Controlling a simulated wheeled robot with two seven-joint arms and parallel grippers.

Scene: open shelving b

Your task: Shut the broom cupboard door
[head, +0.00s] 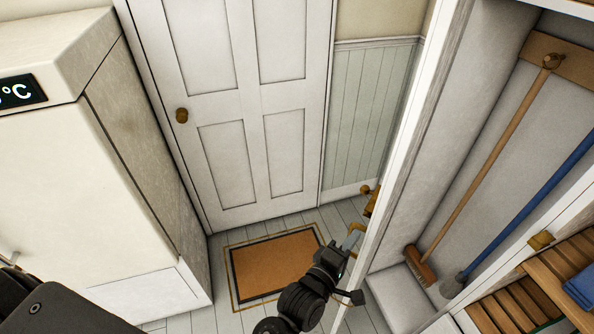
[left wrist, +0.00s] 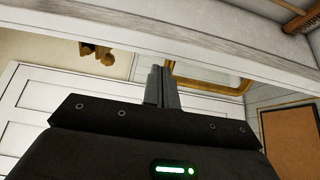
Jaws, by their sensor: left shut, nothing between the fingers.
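The broom cupboard door (head: 402,157) stands open and shows nearly edge-on in the head view, as a long white strip left of the cupboard's inside. A brass loop handle (head: 356,232) sticks out from its left side, with other brass fittings (head: 369,198) just above. My left gripper (head: 342,250) is shut and empty, close beside the handle on the door's left side. In the left wrist view its closed fingers (left wrist: 161,86) point at the white door edge (left wrist: 200,42), with the brass handle (left wrist: 215,82) just right of them. Contact is unclear. My right gripper is not in view.
A broom (head: 490,155) and a blue-handled brush (head: 525,208) stand inside the cupboard. A brass catch (head: 540,240) sits on the upright right of them, beside slatted wooden shelves (head: 500,310). An orange mat (head: 275,264) lies before a closed white door (head: 232,120). A white appliance (head: 60,190) stands left.

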